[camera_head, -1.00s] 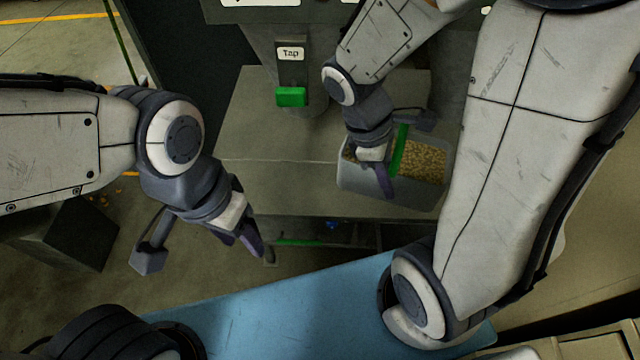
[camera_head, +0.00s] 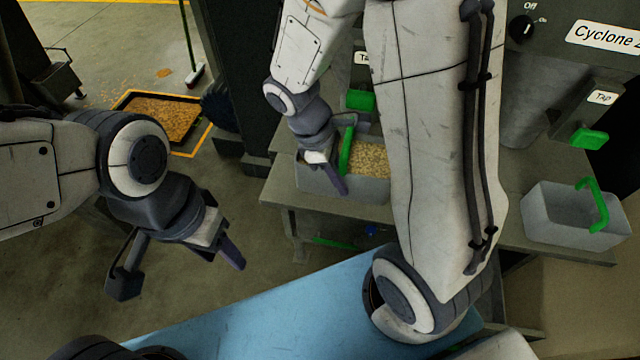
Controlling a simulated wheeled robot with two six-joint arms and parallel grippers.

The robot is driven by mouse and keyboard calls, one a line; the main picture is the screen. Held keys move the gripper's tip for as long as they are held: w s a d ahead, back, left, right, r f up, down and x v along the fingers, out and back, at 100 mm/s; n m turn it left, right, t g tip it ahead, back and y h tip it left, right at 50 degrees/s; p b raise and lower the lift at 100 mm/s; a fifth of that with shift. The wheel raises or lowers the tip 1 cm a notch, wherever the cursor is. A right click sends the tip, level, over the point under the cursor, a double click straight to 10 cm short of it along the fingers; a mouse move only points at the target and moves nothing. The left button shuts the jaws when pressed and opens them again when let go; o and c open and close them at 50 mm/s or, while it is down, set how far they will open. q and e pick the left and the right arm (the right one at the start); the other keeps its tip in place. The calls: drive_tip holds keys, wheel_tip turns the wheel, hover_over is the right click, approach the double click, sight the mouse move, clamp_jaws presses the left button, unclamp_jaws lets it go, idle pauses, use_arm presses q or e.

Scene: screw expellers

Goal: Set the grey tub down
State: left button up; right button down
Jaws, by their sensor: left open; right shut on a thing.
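A grey tub (camera_head: 318,181) with a green handle (camera_head: 346,150) holds tan pellets (camera_head: 370,158). My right gripper (camera_head: 336,168) is shut on it at the handle. The tub is over the front part of the metal table (camera_head: 284,186), below and a little left of a green tap (camera_head: 361,100). Whether its base touches the table cannot be told. My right arm hides the tub's right side. My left gripper (camera_head: 234,254) is open and empty, to the left of the table and lower in the picture.
A second grey tub (camera_head: 560,230) with a green handle stands on the table's right end, below another green tap (camera_head: 590,137). A blue surface (camera_head: 260,310) lies in front. A tray of pellets (camera_head: 160,115) and a broom (camera_head: 195,70) are at the back left. Open floor lies left.

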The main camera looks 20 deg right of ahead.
drive_tip(key=w+a+f, duration=0.2)
drive_tip(key=w, duration=0.1)
drive_tip(key=w+a+f+p, duration=0.1)
drive_tip(key=w+f, duration=0.1)
drive_tip(key=shift+w+a, duration=0.2)
drive_tip(key=shift+a, duration=0.05)
drive_tip(key=shift+f+p, duration=0.35)
drive_tip(key=shift+f, duration=1.6)
drive_tip(key=c, duration=0.8)
unclamp_jaws()
drive_tip(key=b+v, duration=0.2)
drive_tip(key=v, duration=0.9)
drive_tip(key=shift+s+a+r+m+t+y, duration=0.4)
drive_tip(key=shift+s+a+r+m+y, duration=0.55)
drive_tip(key=shift+s, duration=2.1)
drive_tip(key=shift+s+a+r+m+t+y, duration=0.5)
drive_tip(key=shift+s+a+r, duration=0.95)
drive_tip(key=shift+s, duration=1.65)
drive_tip(key=shift+s+a+r+m+t+y, duration=0.3)
drive_tip(key=shift+s+a+r+m+y, duration=0.8)
drive_tip(key=shift+s, duration=1.95)
